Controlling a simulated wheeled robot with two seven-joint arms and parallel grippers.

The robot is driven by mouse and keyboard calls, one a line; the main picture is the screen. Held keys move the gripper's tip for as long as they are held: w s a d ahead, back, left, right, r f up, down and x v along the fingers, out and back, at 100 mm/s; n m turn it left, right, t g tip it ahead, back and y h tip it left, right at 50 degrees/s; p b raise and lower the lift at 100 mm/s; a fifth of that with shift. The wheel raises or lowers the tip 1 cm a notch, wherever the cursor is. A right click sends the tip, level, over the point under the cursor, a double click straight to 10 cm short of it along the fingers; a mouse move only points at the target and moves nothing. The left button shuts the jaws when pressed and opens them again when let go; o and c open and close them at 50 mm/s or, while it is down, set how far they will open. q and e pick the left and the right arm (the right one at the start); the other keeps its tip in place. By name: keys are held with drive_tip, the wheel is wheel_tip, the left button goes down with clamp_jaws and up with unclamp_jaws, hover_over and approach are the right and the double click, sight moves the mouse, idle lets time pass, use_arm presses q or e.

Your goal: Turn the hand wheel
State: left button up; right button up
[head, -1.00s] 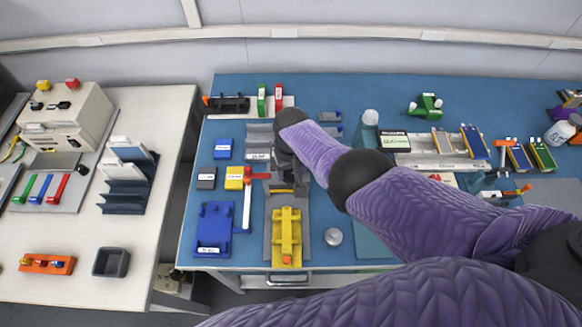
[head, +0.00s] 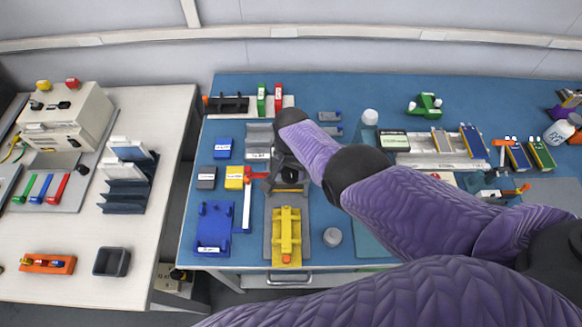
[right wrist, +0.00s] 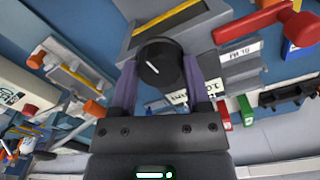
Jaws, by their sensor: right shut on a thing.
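The hand wheel shows in the right wrist view as a round black knob (right wrist: 160,62) with a white mark on its face. My right gripper (right wrist: 159,75) has one finger on each side of the knob and is shut on it. In the head view the right gripper (head: 281,178) is over the back of a grey fixture (head: 270,238) with a yellow part (head: 286,228) at its front. The wrist and gripper hide most of the wheel there. My left gripper is not in view.
A red-handled lever (head: 247,200) and a blue fixture (head: 213,228) stand close on the left. A small grey round piece (head: 332,236) lies to the right. Yellow (head: 234,177) and blue (head: 223,148) blocks stand behind left. My right arm covers the middle right.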

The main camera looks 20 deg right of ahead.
sight(291, 171)
idle(0.5)
drive_tip(key=o, duration=1.3)
wheel_tip(291, 171, up, 9)
drive_tip(key=p, duration=0.8)
drive_tip(key=shift+r, duration=0.45)
